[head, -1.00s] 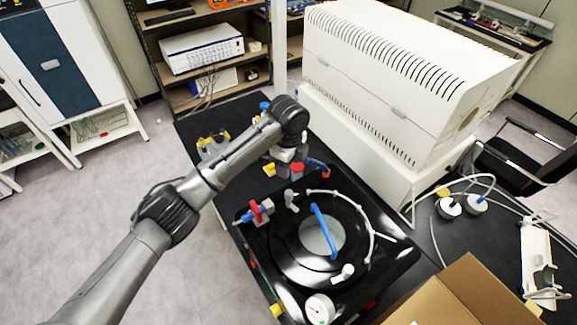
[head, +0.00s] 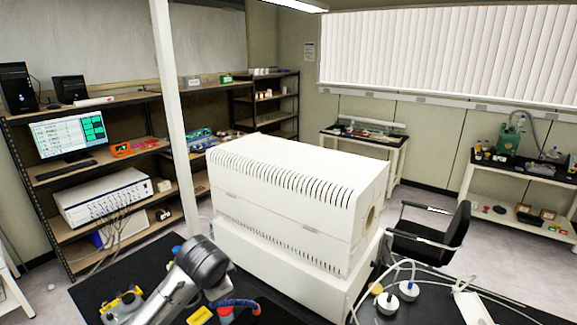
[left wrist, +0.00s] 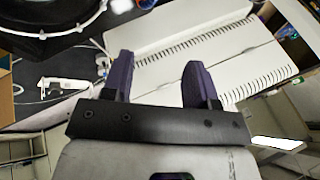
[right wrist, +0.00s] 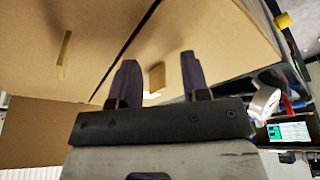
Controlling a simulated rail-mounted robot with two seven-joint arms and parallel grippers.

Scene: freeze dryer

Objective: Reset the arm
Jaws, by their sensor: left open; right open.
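My left arm (head: 185,285) enters at the bottom of the head view, and its gripper is not visible there. In the left wrist view my left gripper (left wrist: 160,62) has its two dark fingers apart with nothing between them. Beyond the fingers is the white slotted machine (left wrist: 190,50). In the right wrist view my right gripper (right wrist: 159,62) is also open, with nothing held. A cardboard box (right wrist: 215,40) fills much of the view behind its fingers. My right arm does not show in the head view.
The large white machine (head: 290,200) stands in the middle of the head view on a dark bench (head: 115,285). White-capped parts with hoses (head: 400,290) lie to its right. A black chair (head: 435,235) and shelves (head: 110,190) stand around. Part of the round black lid (left wrist: 50,20) shows in the left wrist view.

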